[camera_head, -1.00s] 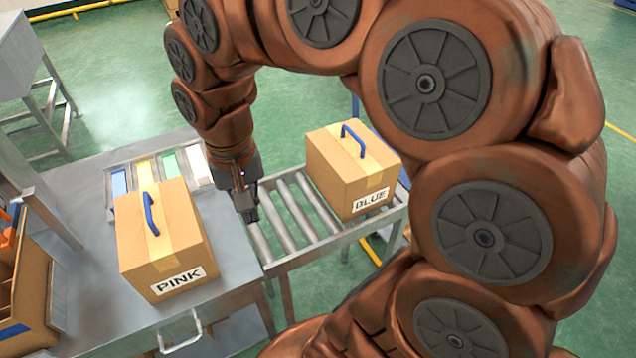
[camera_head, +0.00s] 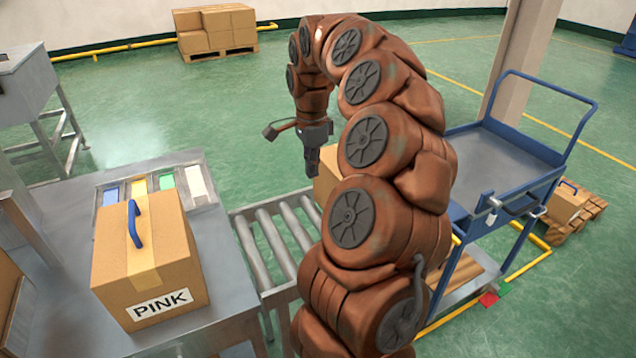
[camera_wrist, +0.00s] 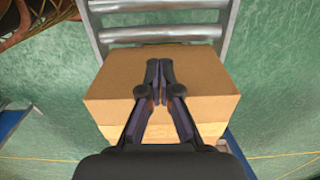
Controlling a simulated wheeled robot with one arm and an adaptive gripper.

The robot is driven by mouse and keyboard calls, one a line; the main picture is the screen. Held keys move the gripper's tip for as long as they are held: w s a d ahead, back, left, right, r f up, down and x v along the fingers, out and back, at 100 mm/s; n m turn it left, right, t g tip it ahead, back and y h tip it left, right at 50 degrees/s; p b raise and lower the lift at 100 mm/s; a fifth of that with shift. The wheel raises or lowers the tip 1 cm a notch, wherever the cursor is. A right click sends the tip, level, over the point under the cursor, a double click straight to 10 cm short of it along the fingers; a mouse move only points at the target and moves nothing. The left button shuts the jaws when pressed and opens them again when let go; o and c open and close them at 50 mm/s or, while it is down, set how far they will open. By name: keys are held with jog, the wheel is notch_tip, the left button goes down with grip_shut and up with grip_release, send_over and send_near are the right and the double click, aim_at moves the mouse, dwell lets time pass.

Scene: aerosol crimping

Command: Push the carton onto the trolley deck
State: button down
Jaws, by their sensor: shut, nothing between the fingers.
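The carton (camera_head: 325,181) sits at the roller conveyor, mostly hidden behind my arm in the head view. Its plain brown face (camera_wrist: 108,85) fills the middle of the wrist view, and its label is hidden. My gripper (camera_head: 312,170) points down beside the carton, its fingers shut and empty. In the wrist view the fingertips (camera_wrist: 160,65) lie across the carton's face; I cannot tell whether they touch it. The blue trolley (camera_head: 505,150) stands to the right, its deck bare where visible.
The roller conveyor (camera_head: 262,232) joins the grey table (camera_head: 60,205), which bears a carton marked PINK (camera_head: 150,260) and coloured strips. A small carton (camera_head: 568,203) on a pallet stands right of the trolley. Stacked cartons (camera_head: 228,27) stand far back. Green floor is open behind the conveyor.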

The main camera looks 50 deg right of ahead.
aim_at(326, 192)
jog(key=shift+s+d+f+p, duration=0.2)
jog(key=shift+d+f+p, duration=0.3)
jog(key=shift+f, duration=1)
jog(key=shift+s+d+f+p, duration=0.2)
jog(key=shift+d+f+p, duration=0.3)
jog(key=shift+f, duration=1.05)
jog(key=shift+s+d+f+p, duration=0.2)
jog(key=shift+d+f+p, duration=0.3)
jog(key=shift+f, duration=1)
jog(key=shift+d, duration=0.3)
jog(key=shift+f, duration=0.1)
